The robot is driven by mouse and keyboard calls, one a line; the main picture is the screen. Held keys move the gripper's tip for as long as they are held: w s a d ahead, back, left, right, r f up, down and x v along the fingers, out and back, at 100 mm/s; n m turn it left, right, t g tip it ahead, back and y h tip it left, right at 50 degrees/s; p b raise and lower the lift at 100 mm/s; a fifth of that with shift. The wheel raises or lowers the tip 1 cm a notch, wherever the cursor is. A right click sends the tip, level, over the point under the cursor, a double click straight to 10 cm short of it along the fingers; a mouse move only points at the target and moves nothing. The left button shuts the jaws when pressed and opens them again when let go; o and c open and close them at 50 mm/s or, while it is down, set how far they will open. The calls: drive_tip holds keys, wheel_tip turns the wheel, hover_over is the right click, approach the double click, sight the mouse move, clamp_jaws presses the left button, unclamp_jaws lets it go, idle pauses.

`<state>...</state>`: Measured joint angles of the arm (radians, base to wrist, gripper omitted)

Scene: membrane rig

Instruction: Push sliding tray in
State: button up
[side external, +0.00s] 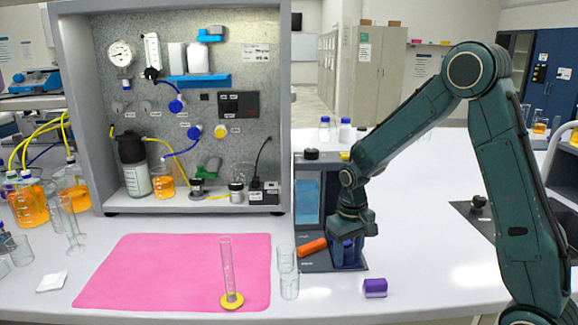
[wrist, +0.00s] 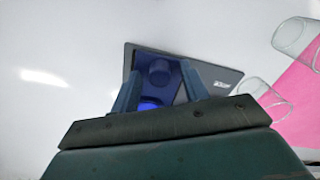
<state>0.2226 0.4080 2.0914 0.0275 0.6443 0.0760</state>
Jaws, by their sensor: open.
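A dark sliding tray (side external: 320,265) sticks out at the foot of a small dark bench unit (side external: 308,203) with a blue window. Its dark, labelled surface also shows in the wrist view (wrist: 215,74). My gripper (side external: 347,248) points down, low over the tray's right part. In the wrist view my gripper (wrist: 160,82) has its two fingers apart on either side of a blue, see-through vessel (wrist: 158,72) that seems to stand on the tray. I cannot tell whether the fingers touch it. The arm hides part of the unit and tray.
An orange cylinder (side external: 312,247) lies at the tray's left. Glass beakers (side external: 288,284) stand close left of it, beside a pink mat (side external: 170,270) with a graduated cylinder (side external: 227,272). A purple block (side external: 375,288) lies front right.

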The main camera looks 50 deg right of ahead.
clamp_jaws()
drive_tip(key=shift+w+d, duration=2.7)
drive_tip(key=shift+w, duration=0.1)
unclamp_jaws()
drive_tip(key=shift+s, duration=0.1)
drive_tip(key=shift+r, duration=0.15)
